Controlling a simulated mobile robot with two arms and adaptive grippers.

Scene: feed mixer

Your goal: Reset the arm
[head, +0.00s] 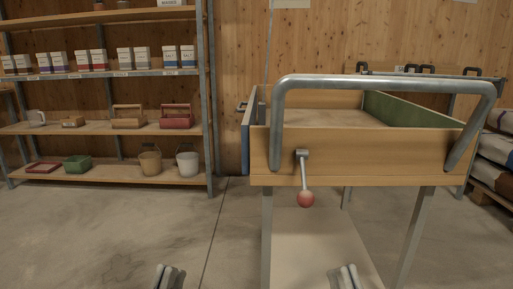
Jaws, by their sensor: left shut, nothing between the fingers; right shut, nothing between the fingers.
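My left gripper (169,277) shows at the bottom edge of the head view, left of centre, above the bare floor. My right gripper (344,277) shows at the bottom edge, right of centre, in front of the lower part of the feed mixer. Both grippers look shut and empty, and only their tips are in the picture. The wooden feed mixer box (360,150) stands ahead on metal legs, with a grey tubular handle (385,83) across its front. A crank lever (304,175) with a red ball knob hangs down on the front panel. Neither gripper touches the mixer.
A metal shelf rack (110,73) at the left holds boxes, wooden totes, trays and buckets. Stacked sacks (495,150) lie on a pallet at the right edge. The concrete floor (120,225) between the rack and the mixer is clear.

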